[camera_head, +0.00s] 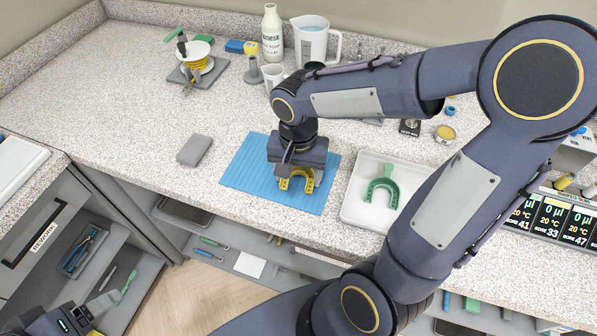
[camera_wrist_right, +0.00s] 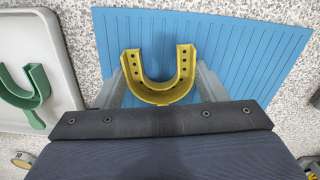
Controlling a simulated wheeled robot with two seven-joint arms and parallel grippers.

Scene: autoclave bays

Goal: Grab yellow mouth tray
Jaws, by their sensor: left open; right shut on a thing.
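The yellow mouth tray (camera_head: 297,181) is at the blue ribbed mat (camera_head: 245,172), partly hidden under my right gripper (camera_head: 290,172). In the right wrist view the U-shaped yellow mouth tray (camera_wrist_right: 160,92) sits between the two grey fingers of my right gripper (camera_wrist_right: 160,85), which is shut on it. I cannot tell whether the tray touches the mat. My left gripper (camera_head: 102,312) is open at the lower left corner, low in front of the counter and away from the tray.
A green mouth tray (camera_head: 381,190) lies in a white tray (camera_head: 352,206) right of the mat. A grey block (camera_head: 194,150) lies left of the mat.

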